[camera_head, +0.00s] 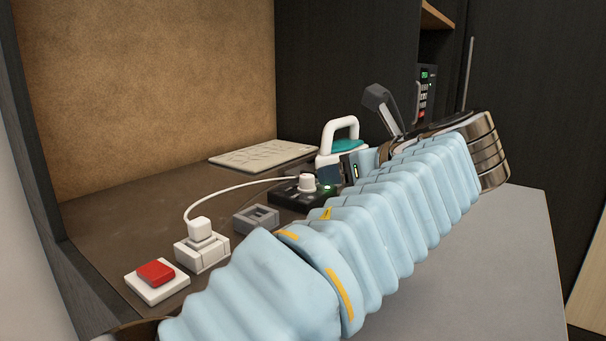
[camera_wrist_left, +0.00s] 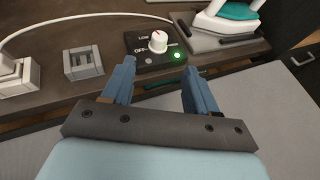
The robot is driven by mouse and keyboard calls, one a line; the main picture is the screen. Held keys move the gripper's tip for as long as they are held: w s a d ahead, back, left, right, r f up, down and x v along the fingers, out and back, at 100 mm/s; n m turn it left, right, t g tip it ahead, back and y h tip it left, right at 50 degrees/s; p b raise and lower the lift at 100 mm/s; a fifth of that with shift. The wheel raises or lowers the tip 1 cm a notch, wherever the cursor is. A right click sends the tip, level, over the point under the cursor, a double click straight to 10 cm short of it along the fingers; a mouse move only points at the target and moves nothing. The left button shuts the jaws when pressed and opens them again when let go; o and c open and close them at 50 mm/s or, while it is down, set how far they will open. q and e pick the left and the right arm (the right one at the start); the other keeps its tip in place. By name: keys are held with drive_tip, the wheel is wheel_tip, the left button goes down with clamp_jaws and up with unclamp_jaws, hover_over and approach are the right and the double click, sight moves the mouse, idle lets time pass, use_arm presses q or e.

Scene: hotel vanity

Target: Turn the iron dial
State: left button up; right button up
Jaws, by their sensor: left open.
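The dial (camera_head: 306,182) is a white knob on a black control box (camera_head: 284,198); it also shows in the left wrist view (camera_wrist_left: 158,41). A small red mark is on its top, and LOW and OFF labels are on the left side of the box (camera_wrist_left: 146,60). A green light glows beside the knob. The white and teal iron (camera_head: 338,147) stands behind, partly seen in the left wrist view (camera_wrist_left: 232,20). My left gripper (camera_wrist_left: 158,69) is open and empty, its two blue fingers just short of the box with the knob ahead between them.
A white cord (camera_head: 235,186) runs from a white plug and socket (camera_head: 200,248) to the box. A grey square frame (camera_head: 256,218) and a red button (camera_head: 156,273) sit to the left. A pale patterned panel (camera_head: 262,156) lies at the back.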

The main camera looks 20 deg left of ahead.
sight(310, 178)
use_arm(q)
drive_tip(key=b+x, duration=0.1)
drive_tip(key=x, duration=1.1)
drive_tip(key=shift+w+a+f, duration=0.1)
drive_tip(key=shift+w+a, duration=0.1)
drive_tip(key=shift+w, duration=0.05)
drive_tip(key=c, duration=1)
drive_tip(key=shift+c, duration=0.2)
